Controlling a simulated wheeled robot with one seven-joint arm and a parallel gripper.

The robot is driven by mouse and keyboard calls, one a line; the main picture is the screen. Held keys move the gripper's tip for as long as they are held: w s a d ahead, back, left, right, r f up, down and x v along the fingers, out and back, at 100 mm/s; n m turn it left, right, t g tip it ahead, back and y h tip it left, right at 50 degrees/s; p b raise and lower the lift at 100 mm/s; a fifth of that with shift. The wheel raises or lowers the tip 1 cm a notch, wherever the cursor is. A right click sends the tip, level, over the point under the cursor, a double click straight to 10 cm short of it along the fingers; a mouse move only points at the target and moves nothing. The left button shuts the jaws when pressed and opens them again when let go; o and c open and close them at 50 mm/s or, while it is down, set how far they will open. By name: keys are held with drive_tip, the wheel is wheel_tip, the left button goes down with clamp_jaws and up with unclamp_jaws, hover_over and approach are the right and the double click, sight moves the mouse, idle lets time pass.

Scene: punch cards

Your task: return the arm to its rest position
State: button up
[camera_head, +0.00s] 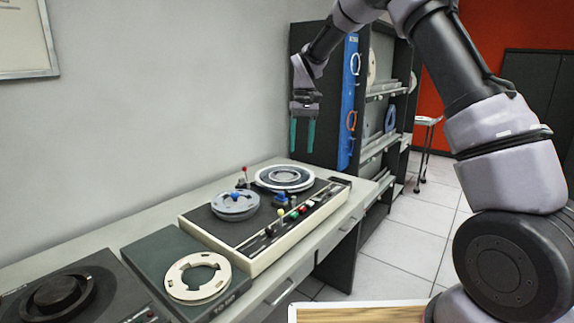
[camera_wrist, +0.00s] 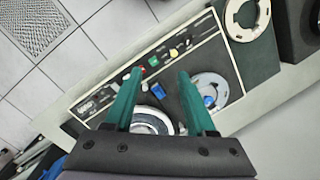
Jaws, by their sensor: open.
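My gripper (camera_head: 303,134) hangs from my raised arm, fingers pointing down, above the back of the tape deck (camera_head: 230,262). Its two green fingers are apart with nothing between them. It also shows in the wrist view (camera_wrist: 156,98), with the deck below. The deck carries a grey reel (camera_head: 235,206) with a blue centre at left and a silver turntable-like disc (camera_head: 284,179) at right. Both discs lie clear below the fingers. In the wrist view, the fingers partly cover the deck and its discs.
A cream ring (camera_head: 197,278) lies on a dark box (camera_head: 165,252) left of the deck. A black knob device (camera_head: 60,295) stands at the near left. A dark shelf rack (camera_head: 375,110) with a blue side panel (camera_head: 348,100) stands behind. Tiled floor (camera_head: 425,215) is open at right.

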drive_tip(key=s+d+r+m+t+y, duration=0.1)
drive_tip(key=s+d+r+m+t, duration=0.25)
drive_tip(key=s+d+r, duration=1.1)
drive_tip(key=s+d+r+m+t, duration=0.1)
drive_tip(key=s+d+t, duration=0.1)
drive_tip(key=s, duration=0.5)
drive_tip(key=s+d+m+t, duration=0.2)
drive_tip(key=s+d+t, duration=0.1)
drive_tip(key=s, duration=0.5)
drive_tip(key=shift+d+r+t, duration=0.35)
drive_tip(key=shift+d, duration=0.3)
